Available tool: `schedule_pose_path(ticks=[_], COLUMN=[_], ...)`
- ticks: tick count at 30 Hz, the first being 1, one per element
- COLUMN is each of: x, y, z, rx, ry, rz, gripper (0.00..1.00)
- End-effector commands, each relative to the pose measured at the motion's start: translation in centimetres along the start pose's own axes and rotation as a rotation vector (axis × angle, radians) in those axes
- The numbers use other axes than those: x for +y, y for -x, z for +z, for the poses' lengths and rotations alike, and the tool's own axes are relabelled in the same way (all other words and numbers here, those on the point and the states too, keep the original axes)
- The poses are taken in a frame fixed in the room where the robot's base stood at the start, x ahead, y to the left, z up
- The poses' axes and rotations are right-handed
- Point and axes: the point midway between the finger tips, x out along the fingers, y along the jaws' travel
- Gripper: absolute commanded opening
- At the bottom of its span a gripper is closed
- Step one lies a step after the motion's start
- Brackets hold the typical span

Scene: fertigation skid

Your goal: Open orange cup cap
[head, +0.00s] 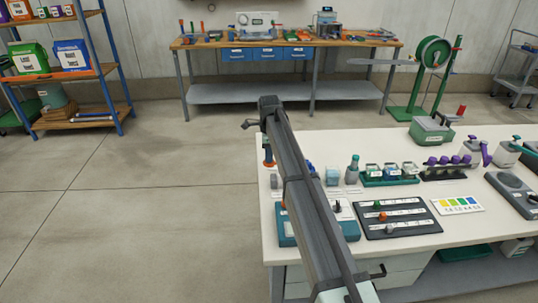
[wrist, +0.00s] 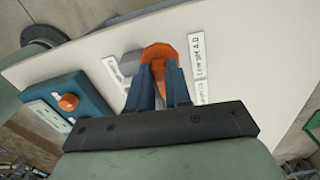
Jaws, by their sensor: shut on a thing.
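My gripper's two blue fingers are shut on the orange cap, one finger on each side. The cap's lower part and any cup body under it are hidden by the fingers, so I cannot tell whether the cap is seated or apart from a cup. In the head view my arm hides most of this spot near the table's left edge.
A grey rounded piece (wrist: 130,63) sits close left of the cap. A teal box (wrist: 62,106) with an orange knob stands farther left. In the head view, the white table (head: 420,245) holds a dark tray (head: 397,217), a row of small bottles and a colour chart (head: 457,204).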

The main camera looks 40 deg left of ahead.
Motion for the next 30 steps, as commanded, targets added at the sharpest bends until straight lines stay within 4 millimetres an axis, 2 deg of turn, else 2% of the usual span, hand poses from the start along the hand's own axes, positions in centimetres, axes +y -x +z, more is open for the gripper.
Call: schedule_pose_path(ticks=[8,9,17,26,30], x=[0.0,0.0,0.0,0.0,-0.1], y=[0.0,0.0,0.0,0.2,1.5], z=[0.0,0.0,0.0,0.0,0.0], rx=[0.000,0.000,0.000,0.000,-0.001], ry=[0.000,0.000,0.001,0.001,0.001], rz=[-0.001,-0.001,0.000,-0.001,-0.002], gripper=[0.00,0.20,0.45,0.45,0.45])
